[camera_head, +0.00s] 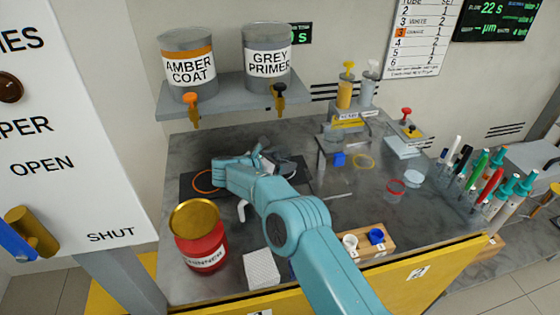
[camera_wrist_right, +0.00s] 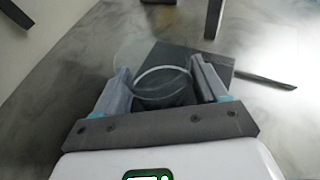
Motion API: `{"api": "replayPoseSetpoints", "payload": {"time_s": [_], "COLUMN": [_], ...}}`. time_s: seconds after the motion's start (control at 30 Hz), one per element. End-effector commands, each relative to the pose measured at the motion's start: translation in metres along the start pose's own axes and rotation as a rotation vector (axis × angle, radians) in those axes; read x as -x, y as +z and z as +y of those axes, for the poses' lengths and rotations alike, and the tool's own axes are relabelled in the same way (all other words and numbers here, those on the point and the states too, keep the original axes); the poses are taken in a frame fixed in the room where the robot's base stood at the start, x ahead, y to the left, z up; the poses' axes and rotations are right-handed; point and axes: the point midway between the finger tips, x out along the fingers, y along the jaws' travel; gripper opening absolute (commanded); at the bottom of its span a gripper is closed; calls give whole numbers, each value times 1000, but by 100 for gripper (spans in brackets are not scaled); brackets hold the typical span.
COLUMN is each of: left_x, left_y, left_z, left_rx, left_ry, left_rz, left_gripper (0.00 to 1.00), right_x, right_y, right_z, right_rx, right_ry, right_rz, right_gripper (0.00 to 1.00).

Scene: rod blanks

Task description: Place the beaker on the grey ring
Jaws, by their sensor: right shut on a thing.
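The clear glass beaker (camera_wrist_right: 162,90) sits between the fingers of my right gripper (camera_wrist_right: 163,88) in the right wrist view, and the gripper is shut on it. In the head view my right gripper (camera_head: 272,163) is over the dark mat (camera_head: 195,186) near the back of the bench, and the arm hides much of that area. I cannot tell whether the beaker touches the surface under it. I cannot make out the grey ring. An orange ring (camera_head: 205,181) lies on the mat's left part, and a yellow ring (camera_head: 363,161) lies farther right. My left gripper is not in view.
A red thinners can (camera_head: 202,245) and a white block (camera_head: 261,268) stand at the front left. A wooden holder (camera_head: 370,243) with small cups is at the front. A red-rimmed dish (camera_head: 395,189) and several pens are at the right. The shelf (camera_head: 230,95) overhangs the back left.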

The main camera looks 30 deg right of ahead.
Motion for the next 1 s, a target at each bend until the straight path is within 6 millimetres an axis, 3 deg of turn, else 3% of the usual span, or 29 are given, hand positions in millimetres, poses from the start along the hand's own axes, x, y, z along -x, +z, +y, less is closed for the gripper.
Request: {"api": "replayPoseSetpoints", "payload": {"time_s": [0.07,0.1,0.47,1.0], "left_x": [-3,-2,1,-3], "left_y": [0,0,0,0], "left_z": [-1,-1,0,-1], "left_rx": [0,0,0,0], "left_ry": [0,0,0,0], "left_rz": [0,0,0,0], "left_gripper": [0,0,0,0], "right_x": [-2,-1,2,107], "right_y": [-3,-2,1,0], "right_z": [1,1,1,1], "right_rx": [1,1,1,2], "right_ry": [0,0,0,2], "right_rz": [0,0,0,0], "right_gripper": [43,82,83,83]}}
